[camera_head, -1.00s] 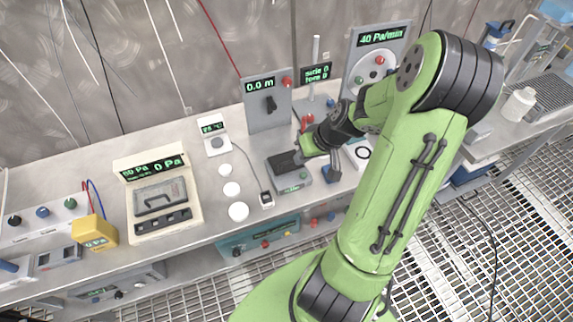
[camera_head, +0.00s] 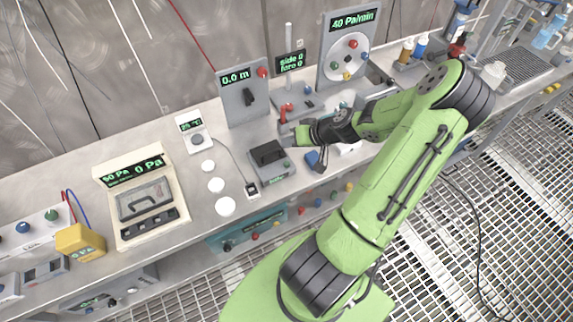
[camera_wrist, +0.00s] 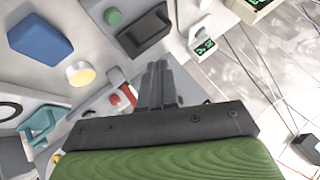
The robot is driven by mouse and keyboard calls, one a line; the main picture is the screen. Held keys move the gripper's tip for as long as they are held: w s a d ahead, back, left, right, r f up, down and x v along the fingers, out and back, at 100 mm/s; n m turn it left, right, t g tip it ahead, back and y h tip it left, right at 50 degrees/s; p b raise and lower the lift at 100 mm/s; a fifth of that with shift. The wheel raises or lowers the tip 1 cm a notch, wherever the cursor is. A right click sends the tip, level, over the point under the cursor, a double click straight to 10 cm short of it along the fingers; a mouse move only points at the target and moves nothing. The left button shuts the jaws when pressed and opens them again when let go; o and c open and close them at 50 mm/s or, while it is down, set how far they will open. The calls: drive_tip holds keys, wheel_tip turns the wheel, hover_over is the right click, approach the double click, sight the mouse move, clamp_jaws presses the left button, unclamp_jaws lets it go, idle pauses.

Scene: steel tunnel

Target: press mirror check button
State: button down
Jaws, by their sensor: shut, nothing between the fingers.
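No button is readably labelled mirror check, so I cannot tell which one it is. A small grey device with a black block on top (camera_head: 268,153) stands at the bench's front edge, near the middle of the head view. In the wrist view its black block (camera_wrist: 146,30) shows beside a round green button (camera_wrist: 113,17). My gripper (camera_wrist: 158,70) is shut and empty, its fingers pointing toward the block and apart from the green button. In the head view my gripper (camera_head: 287,143) is just behind and right of the block. A yellow-white round button (camera_wrist: 80,74) lies left of the fingers.
A red lever (camera_wrist: 123,93) is close beside my fingers. A blue block (camera_wrist: 39,38) is at upper left in the wrist view. A grey panel reading 0.0 m (camera_head: 241,100) and a round-dial panel (camera_head: 349,48) stand behind. White discs (camera_head: 217,185) lie to the left.

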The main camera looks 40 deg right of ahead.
sight(290, 164)
wheel_tip(290, 164, down, 7)
drive_tip(key=b, duration=0.4)
drive_tip(key=shift+r+b, duration=0.15)
drive_tip(key=shift+b, duration=0.25)
idle(1.3)
drive_tip(key=shift+f+b, duration=0.35)
drive_tip(key=shift+b, duration=0.05)
drive_tip(key=shift+f+b, duration=0.4)
idle(0.4)
drive_tip(key=shift+r+p, duration=0.65)
drive_tip(key=shift+r, duration=0.2)
drive_tip(key=shift+r, duration=0.1)
wheel_tip(290, 164, up, 5)
drive_tip(key=p, duration=0.3)
drive_tip(key=shift+p, duration=0.35)
